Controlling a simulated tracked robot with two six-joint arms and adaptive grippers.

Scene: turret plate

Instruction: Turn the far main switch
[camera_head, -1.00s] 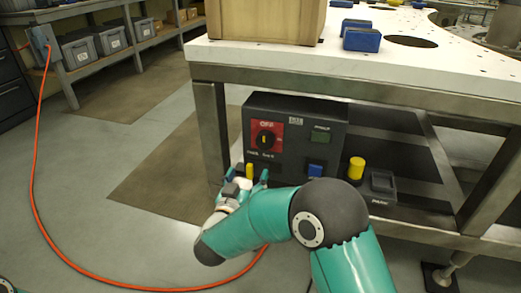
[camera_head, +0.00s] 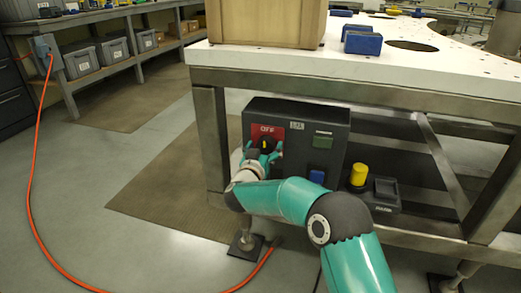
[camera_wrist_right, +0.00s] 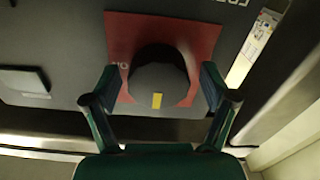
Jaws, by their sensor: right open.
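The main switch is a dark round knob (camera_head: 266,143) with a yellow mark, on a red plate marked OFF (camera_head: 267,131), on the dark control box (camera_head: 315,142) under the white table. In the right wrist view the knob (camera_wrist_right: 160,78) sits between the fingers, its yellow mark at the lower rim. My right gripper (camera_head: 265,153) is open at the knob. In the wrist view the open gripper (camera_wrist_right: 160,92) has one finger on each side, with gaps visible beside the knob. The gripper covers the lower part of the red plate in the head view. My left gripper is not in view.
A metal table leg (camera_head: 212,140) is left of the box. An orange cable (camera_head: 36,180) lies on the floor.

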